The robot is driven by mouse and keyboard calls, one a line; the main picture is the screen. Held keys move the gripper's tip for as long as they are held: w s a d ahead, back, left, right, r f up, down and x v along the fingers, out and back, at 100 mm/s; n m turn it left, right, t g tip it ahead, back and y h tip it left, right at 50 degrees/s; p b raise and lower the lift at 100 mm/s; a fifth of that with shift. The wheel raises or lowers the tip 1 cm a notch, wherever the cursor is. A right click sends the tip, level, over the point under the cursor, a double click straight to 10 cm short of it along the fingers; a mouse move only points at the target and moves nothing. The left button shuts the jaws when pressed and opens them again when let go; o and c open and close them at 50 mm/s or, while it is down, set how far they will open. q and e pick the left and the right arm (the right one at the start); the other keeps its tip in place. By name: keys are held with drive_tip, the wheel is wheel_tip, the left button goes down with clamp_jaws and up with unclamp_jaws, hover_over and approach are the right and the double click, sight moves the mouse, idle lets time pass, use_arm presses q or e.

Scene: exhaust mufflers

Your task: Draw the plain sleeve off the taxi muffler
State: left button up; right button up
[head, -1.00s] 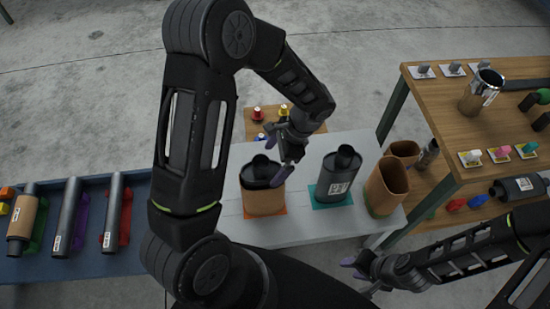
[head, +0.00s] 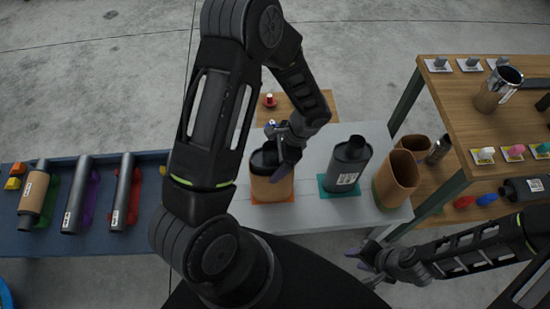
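A dark muffler (head: 263,158) stands upright in a plain brown sleeve (head: 271,188) on an orange mat (head: 285,202), on the grey table. Its top shows above the sleeve's rim. I cannot read any taxi mark on it. My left gripper (head: 283,165) points down at the right side of this muffler's top and the sleeve's rim, hiding part of both. I cannot tell whether its fingers touch or grip. My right gripper (head: 361,268) is open and empty, near the table's front right, away from the mufflers.
A bare muffler (head: 349,165) with a white label stands on a teal mat (head: 324,184). A blue bench (head: 140,235) at left holds several tubes. A wooden table (head: 450,105) with a metal cup is at right.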

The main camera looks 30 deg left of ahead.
sight(272, 148)
use_arm(q)
drive_tip(key=c, duration=1.1)
drive_tip(key=shift+r, duration=0.15)
use_arm(e)
drive_tip(key=shift+r, duration=0.15)
